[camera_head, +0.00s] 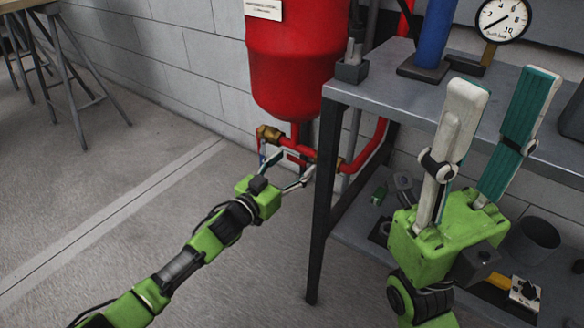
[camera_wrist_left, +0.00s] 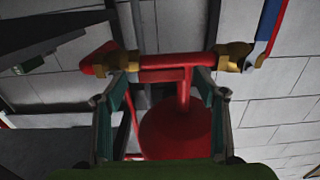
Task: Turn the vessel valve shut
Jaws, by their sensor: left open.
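The red vessel (camera_head: 297,55) hangs by the wall, with red pipe and brass fittings below it. A brass valve fitting (camera_head: 268,133) with a blue-gripped lever sits at the left pipe end; in the left wrist view the lever (camera_wrist_left: 268,20) is at upper right, beside the fitting (camera_wrist_left: 235,57). A second brass fitting (camera_wrist_left: 115,58) is at the pipe's other end. My left gripper (camera_head: 287,163) is open just in front of the pipe; its fingers (camera_wrist_left: 160,78) frame the pipe section between the fittings, holding nothing visible. My right gripper (camera_head: 503,82) is raised, open and empty.
A grey metal bench (camera_head: 400,100) stands right of the vessel, its front leg (camera_head: 318,215) near my left gripper. A gauge (camera_head: 503,18) and a blue cylinder (camera_head: 433,35) stand on it. Small items lie on its lower shelf.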

